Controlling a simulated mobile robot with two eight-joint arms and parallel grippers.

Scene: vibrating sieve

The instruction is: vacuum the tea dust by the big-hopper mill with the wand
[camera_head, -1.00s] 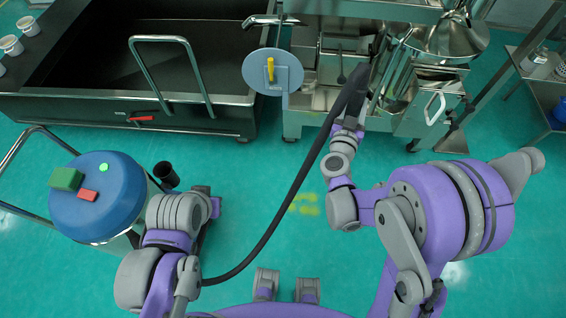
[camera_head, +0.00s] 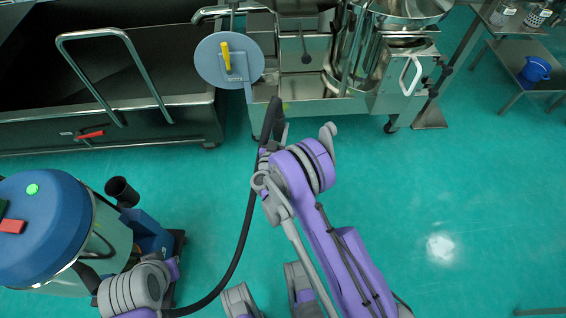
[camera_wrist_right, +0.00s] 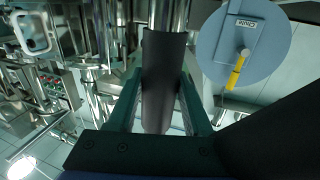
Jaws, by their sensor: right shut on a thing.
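My right gripper (camera_head: 272,140) is shut on the dark wand (camera_head: 271,115), which points up the picture towards the steel machines. In the right wrist view the wand (camera_wrist_right: 163,85) sits between the fingers. A black hose (camera_head: 240,235) curves from the wand down to the lower left. The vacuum (camera_head: 55,215), with a blue lid and steel drum, stands at the left. The steel mill with the big hopper (camera_head: 405,12) is at the top right. I cannot make out tea dust now. My left forearm shows at the bottom left, but its gripper does not.
A dark trough (camera_head: 110,120) with a tubular handle fills the upper left. A round grey plate (camera_head: 210,62) with a yellow handle stands before the machine. A steel shelf with a blue bucket (camera_head: 537,68) is at the top right. The green floor at right is clear.

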